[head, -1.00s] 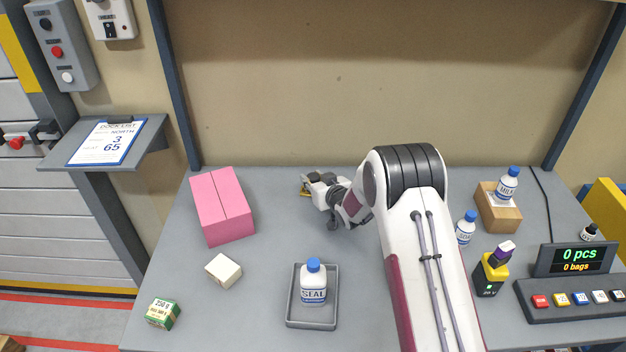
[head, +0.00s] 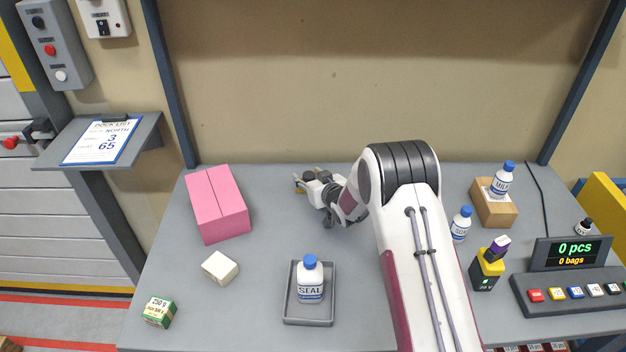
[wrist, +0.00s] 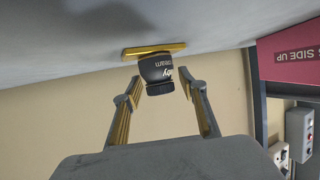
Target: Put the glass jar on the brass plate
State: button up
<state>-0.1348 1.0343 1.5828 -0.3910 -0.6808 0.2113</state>
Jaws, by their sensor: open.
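The glass jar (wrist: 156,68), dark with white lettering and a black lid, shows in the wrist view, where the picture is turned over. It stands upright on the brass plate (wrist: 131,53), a thin gold slab on the table. My gripper (wrist: 164,90) is open, with one finger on each side of the jar's lid end and visible gaps between. In the head view my gripper (head: 308,178) is low over the back middle of the table. Jar and plate are hidden there behind the gripper, or too small to tell.
A pink box (head: 218,205) stands left of my gripper. A white block (head: 220,268), a green carton (head: 158,312) and a grey tray (head: 308,322) with a SEAL bottle (head: 310,285) are nearer the front. Bottles, a wooden block (head: 493,212) and a counter console (head: 570,292) are at right.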

jog(key=shift+r, duration=0.1)
jog(key=shift+v, duration=5.95)
jog(key=shift+r, duration=0.15)
